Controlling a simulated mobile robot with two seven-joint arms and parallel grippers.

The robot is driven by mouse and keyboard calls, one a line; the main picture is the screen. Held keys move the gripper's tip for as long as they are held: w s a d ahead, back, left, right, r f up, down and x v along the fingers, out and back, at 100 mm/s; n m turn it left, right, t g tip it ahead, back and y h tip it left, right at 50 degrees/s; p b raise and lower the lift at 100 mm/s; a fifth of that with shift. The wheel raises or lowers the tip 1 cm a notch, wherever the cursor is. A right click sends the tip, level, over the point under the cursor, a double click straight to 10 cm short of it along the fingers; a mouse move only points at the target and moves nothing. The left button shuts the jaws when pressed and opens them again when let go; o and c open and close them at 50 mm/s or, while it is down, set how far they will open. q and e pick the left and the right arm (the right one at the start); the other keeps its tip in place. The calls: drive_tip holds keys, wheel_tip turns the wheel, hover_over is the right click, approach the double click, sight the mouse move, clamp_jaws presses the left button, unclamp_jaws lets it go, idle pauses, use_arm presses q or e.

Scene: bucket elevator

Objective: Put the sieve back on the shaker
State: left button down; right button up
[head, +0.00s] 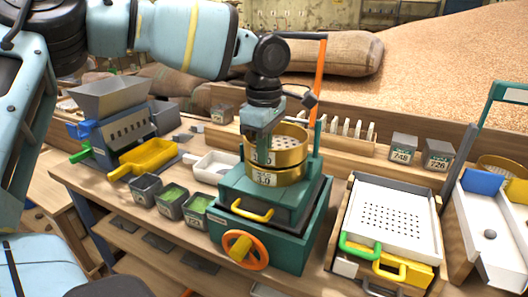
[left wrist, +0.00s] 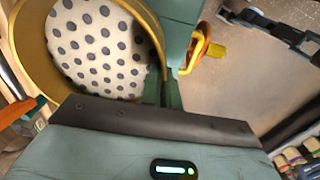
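The shaker (head: 262,225) is a green box with a yellow handle and an orange handwheel in the middle of the bench. Two brass sieves stand stacked on it, a lower one (head: 290,176) and an upper one (head: 292,152) with a perforated plate. The upper one appears to sit level on the lower. My left gripper (head: 260,152) points down at the upper sieve's near-left wall. In the left wrist view a brass sieve (left wrist: 30,60) with a white, grey-holed plate lies close beside the gripper. My right gripper is out of view.
An orange post (head: 319,85) rises behind the shaker. A white perforated tray (head: 395,215) stands to its right, and small green-filled bins (head: 170,200) to its left. A yellow scoop (head: 150,157) lies farther left. Another brass sieve (head: 503,165) shows at the right edge.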

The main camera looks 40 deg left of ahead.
use_arm(q)
drive_tip(key=shift+f, duration=0.3)
drive_tip(key=shift+f, duration=0.15)
drive_tip(key=c, duration=1.6)
unclamp_jaws()
drive_tip(key=shift+c, duration=0.2)
wheel_tip(320, 180, up, 12)
